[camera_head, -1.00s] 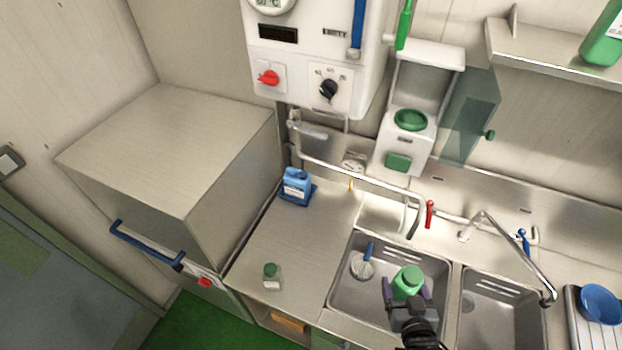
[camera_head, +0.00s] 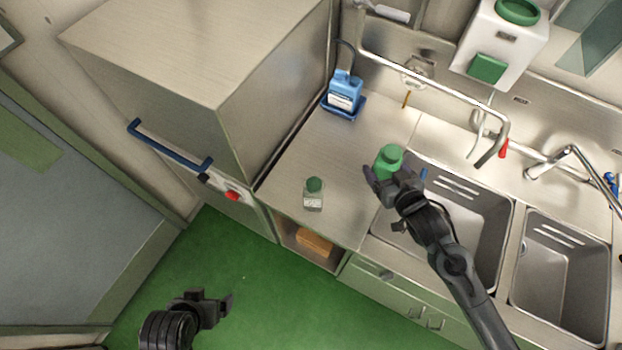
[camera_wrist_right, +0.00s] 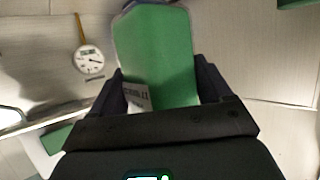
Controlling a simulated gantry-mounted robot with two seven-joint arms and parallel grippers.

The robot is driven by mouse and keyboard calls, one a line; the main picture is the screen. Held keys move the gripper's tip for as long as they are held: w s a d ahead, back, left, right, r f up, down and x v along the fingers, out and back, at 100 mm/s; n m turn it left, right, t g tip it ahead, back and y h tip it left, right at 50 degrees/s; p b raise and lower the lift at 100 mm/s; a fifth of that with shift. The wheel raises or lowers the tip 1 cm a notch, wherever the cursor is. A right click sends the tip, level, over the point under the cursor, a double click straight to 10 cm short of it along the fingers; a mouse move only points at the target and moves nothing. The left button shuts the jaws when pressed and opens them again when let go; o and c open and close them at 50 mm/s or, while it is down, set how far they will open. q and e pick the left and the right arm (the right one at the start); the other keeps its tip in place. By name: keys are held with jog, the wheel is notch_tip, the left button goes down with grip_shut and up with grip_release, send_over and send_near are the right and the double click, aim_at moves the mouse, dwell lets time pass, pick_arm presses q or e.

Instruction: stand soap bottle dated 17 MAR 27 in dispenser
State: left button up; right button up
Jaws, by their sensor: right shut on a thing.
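My right gripper (camera_head: 393,178) is shut on a green soap bottle (camera_head: 390,158) and holds it above the counter, near the left sink's back left corner. In the right wrist view the bottle (camera_wrist_right: 158,58) fills the space between the fingers. A pale label (camera_wrist_right: 137,97) with small print shows on it, partly hidden and too blurred to read surely. The white wall dispenser (camera_head: 503,42) is at the upper right, with a green ring (camera_head: 517,11) on top and a green push plate (camera_head: 487,68). My left gripper (camera_head: 213,299) is open and empty over the green floor.
A blue container (camera_head: 345,92) stands in a blue tray at the back. A curved tap pipe (camera_head: 450,72) runs below the dispenser. Two sinks (camera_head: 465,215) lie at the right; a large steel cabinet (camera_head: 200,50) stands left.

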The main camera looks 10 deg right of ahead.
jog(key=shift+w+d+f+b, duration=0.15)
jog(key=shift+w+f+b, duration=0.15)
jog(key=shift+f+b, duration=0.2)
jog(key=shift+w+d+f+b, duration=0.15)
jog(key=shift+w+f+b, duration=0.15)
jog(key=shift+f+b, duration=0.2)
jog(key=shift+d+f+b, duration=0.15)
jog(key=shift+f+b, duration=0.15)
jog(key=shift+b, duration=0.2)
jog(key=shift+w+f, duration=0.15)
jog(key=shift+w, duration=0.05)
jog(key=shift+w+a+f+b, duration=0.2)
jog(key=shift+w+a+f, duration=1.15)
jog(key=shift+f, duration=0.4)
jog(key=shift+w+a+f+b, duration=0.2)
jog(key=shift+w+a+f, duration=1)
jog(key=shift+a+f, duration=0.45)
jog(key=shift+w+a+f+b, duration=0.2)
jog(key=shift+w+a+f, duration=1.1)
jog(key=shift+f, duration=0.6)
pick_arm(q)
notch_tip(320, 180, down, 5)
jog(key=shift+f, duration=0.2)
pick_arm(e)
jog(key=shift+f, duration=0.1)
jog(key=shift+f, duration=0.1)
jog(key=o, duration=1.4)
jog(key=shift+f, duration=0.1)
